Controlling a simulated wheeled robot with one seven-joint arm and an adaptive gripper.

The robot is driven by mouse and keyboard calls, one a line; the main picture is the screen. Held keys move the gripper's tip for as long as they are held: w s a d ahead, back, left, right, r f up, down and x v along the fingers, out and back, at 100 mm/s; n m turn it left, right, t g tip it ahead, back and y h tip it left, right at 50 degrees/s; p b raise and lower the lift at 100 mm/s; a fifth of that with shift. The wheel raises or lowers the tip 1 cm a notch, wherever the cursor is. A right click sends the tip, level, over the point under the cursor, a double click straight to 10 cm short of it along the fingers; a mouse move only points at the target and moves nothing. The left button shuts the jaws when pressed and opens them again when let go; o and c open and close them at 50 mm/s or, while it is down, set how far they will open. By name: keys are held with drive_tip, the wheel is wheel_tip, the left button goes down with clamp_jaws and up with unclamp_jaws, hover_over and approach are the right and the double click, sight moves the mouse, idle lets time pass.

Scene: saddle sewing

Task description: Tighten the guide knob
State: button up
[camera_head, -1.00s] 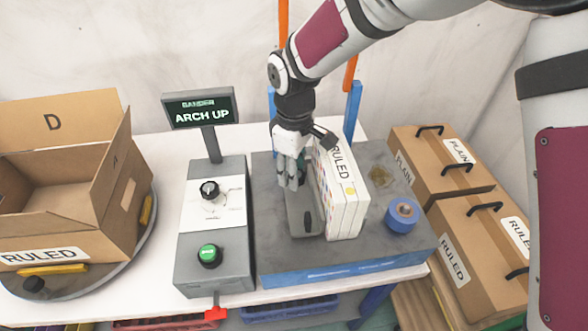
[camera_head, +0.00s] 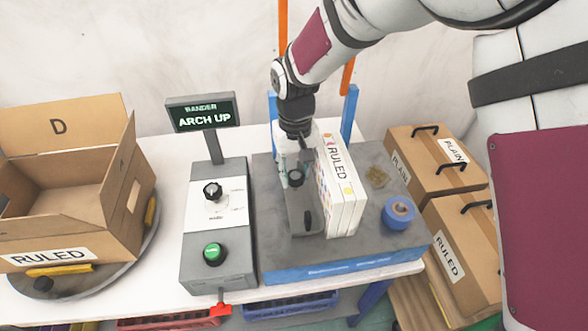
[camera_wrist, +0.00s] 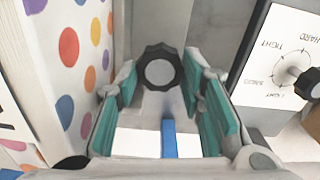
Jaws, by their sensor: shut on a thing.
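The guide knob (camera_wrist: 160,68) is black with a lobed rim and sits between the teal finger pads of my gripper (camera_wrist: 161,82) in the wrist view. My gripper points down and is shut on the knob. In the head view the knob (camera_head: 296,178) shows at the front of my gripper (camera_head: 290,176), above the grey guide plate (camera_head: 304,212). The guide plate stands left of the white stack labelled RULED (camera_head: 343,195), whose spotted side (camera_wrist: 72,60) is close to my gripper in the wrist view. The exact finger contact is partly hidden.
The control box (camera_head: 218,258) with a black dial (camera_head: 213,191) and green button (camera_head: 214,254) stands to the left, under a screen reading ARCH UP (camera_head: 203,114). A blue roll (camera_head: 399,212) lies at right. An open carton (camera_head: 60,205) is at far left; closed cartons (camera_head: 440,160) are at right.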

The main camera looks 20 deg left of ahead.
drive_tip(key=shift+m, duration=0.5)
drive_tip(key=o, duration=1.1)
drive_tip(key=shift+o, duration=0.2)
drive_tip(key=shift+w+d, duration=0.1)
